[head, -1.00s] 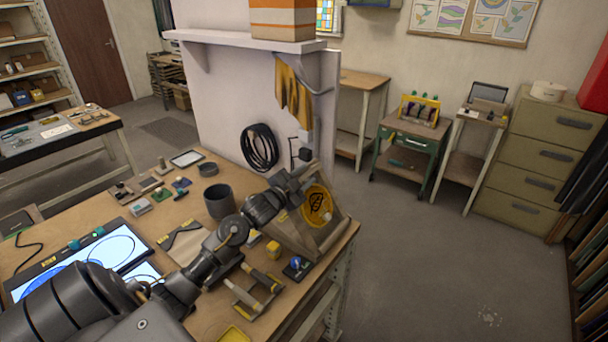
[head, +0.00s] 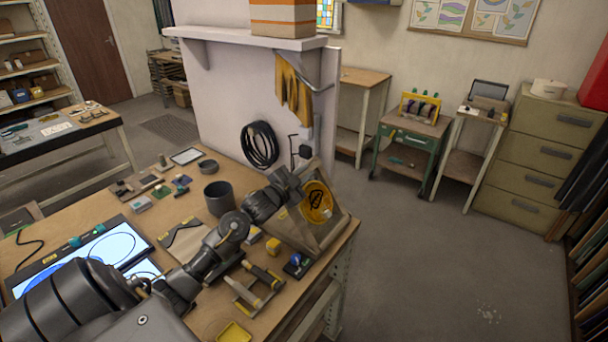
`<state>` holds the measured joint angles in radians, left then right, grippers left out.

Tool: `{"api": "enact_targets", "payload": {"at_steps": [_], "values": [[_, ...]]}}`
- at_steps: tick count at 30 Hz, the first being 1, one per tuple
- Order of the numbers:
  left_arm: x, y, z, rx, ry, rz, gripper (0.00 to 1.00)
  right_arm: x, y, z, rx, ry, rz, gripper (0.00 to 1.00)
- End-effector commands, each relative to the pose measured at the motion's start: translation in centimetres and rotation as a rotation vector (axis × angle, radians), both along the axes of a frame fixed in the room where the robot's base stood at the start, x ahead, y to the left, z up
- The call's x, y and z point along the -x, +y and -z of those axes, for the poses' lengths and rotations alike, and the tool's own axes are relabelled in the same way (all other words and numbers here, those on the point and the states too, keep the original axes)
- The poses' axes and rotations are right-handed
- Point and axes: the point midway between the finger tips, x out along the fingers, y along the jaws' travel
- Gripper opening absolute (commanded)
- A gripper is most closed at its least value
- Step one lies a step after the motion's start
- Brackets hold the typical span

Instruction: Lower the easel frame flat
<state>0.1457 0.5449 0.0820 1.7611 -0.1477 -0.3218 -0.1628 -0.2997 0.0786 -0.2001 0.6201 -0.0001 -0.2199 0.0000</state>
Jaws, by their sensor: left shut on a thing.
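The easel frame (head: 328,228) stands tilted up near the far right corner of the workbench, with a round yellow glass piece (head: 317,202) with a dark design on it. My left arm reaches across the bench from the lower left. My left gripper (head: 296,186) is at the upper left edge of the easel frame and is shut on it. The fingertips are small and partly hidden against the frame. My right gripper is not in view.
On the workbench (head: 205,325) are a dark cup (head: 219,198), a yellow block (head: 273,246), a wooden hand rest (head: 258,284), a yellow tray (head: 234,332) and a lit light panel (head: 105,250). A wall with a black cable coil (head: 260,145) stands behind. Floor is open to the right.

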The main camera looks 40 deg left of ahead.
Motion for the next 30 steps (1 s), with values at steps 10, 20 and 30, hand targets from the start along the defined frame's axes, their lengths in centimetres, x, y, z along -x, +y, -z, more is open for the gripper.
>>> {"api": "enact_targets", "payload": {"at_steps": [10,20,30], "values": [[0.1,2.1,1.5,0.105,0.002,0.0,0.0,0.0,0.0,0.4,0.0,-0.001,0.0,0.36],[0.1,5.3,3.9,0.269,-0.001,0.0,0.0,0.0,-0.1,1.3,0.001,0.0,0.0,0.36],[0.2,8.0,6.7,0.436,-0.003,0.0,0.0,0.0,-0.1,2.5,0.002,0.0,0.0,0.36]]}}
